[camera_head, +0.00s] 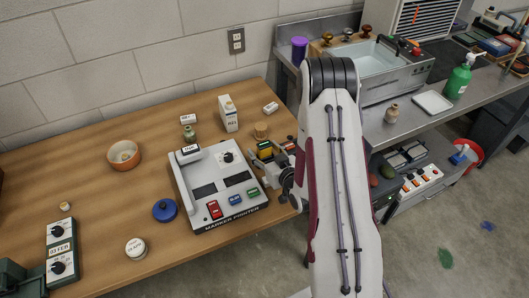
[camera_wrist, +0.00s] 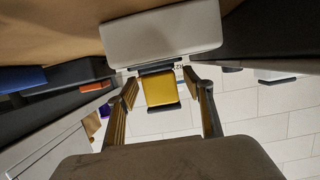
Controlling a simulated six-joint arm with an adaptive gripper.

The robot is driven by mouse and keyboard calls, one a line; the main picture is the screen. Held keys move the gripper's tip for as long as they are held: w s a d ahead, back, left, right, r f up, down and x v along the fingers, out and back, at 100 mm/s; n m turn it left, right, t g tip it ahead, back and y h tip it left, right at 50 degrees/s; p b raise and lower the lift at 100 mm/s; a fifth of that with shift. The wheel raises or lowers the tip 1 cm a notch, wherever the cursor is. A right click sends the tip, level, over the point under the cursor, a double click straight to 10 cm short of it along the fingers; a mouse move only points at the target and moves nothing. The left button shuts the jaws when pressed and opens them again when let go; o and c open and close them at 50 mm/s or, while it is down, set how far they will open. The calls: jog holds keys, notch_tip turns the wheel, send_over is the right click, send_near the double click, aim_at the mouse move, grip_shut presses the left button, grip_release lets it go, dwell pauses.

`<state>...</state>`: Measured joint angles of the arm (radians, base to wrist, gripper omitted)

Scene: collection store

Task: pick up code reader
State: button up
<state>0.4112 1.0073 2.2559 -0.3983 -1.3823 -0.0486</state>
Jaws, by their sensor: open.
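My gripper (camera_wrist: 165,98) is open, with one finger at each side in the wrist view. A yellow block with dark edges (camera_wrist: 160,88) shows between the fingertips; I cannot tell whether they touch it. A pale rounded block (camera_wrist: 160,35) lies just beyond it. In the head view my gripper is by the table's right edge, partly hidden by my arm. I cannot tell for sure which of these is the code reader.
The marker printer (camera_head: 183,182) stands just left of my gripper on the wooden table (camera_head: 95,165). A metal counter with a sink (camera_head: 375,62) is to the right. Table room is free at left.

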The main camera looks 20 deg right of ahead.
dwell(0.3)
jog(key=c, duration=1.3)
jog(key=shift+r, duration=0.15)
jog(key=shift+r, duration=4.85)
